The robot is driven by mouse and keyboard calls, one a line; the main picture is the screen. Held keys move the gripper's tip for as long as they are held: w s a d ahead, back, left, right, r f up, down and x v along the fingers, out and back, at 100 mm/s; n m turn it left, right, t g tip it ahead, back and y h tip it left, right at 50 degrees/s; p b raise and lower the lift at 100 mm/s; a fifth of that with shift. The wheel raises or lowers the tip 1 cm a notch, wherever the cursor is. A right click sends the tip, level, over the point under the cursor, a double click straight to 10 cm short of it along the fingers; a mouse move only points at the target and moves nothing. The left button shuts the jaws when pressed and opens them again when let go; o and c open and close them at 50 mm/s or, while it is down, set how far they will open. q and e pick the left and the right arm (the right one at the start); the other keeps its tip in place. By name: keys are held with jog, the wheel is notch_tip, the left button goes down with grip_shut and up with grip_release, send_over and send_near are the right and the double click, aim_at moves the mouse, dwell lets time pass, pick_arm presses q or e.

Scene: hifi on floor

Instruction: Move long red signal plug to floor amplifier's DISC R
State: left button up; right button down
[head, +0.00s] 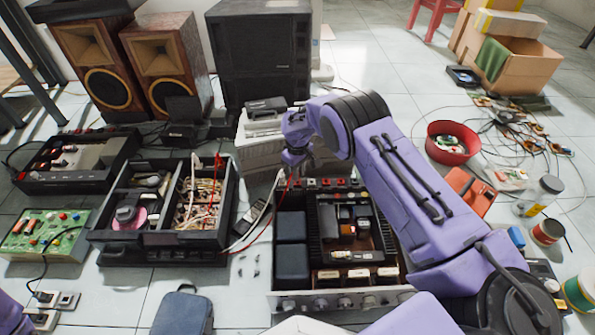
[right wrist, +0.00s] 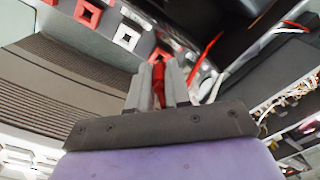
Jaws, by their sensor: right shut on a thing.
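My right gripper (head: 292,163) is above the rear edge of the open floor amplifier (head: 292,200). In the right wrist view the gripper (right wrist: 160,75) is shut on the red plug (right wrist: 159,84), which sits between the grey fingers. A thin red cable hangs below the gripper in the head view. Red and white square sockets (right wrist: 127,37) run along the amplifier's rear panel, close to the fingertips in the wrist view. Their labels cannot be read. The fingers hide the plug's tip, and I cannot tell whether it touches a socket. My left gripper is out of view.
Another open chassis (head: 150,240) with white and red leads stands to the left. A red bowl (head: 453,142) and loose cables lie to the right. A white cable (right wrist: 250,52) runs near the fingers.

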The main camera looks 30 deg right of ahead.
jog(key=shift+f+b, duration=0.4)
jog(key=shift+f, duration=0.4)
dwell(0.7)
jog(key=shift+f, duration=0.2)
dwell(2.4)
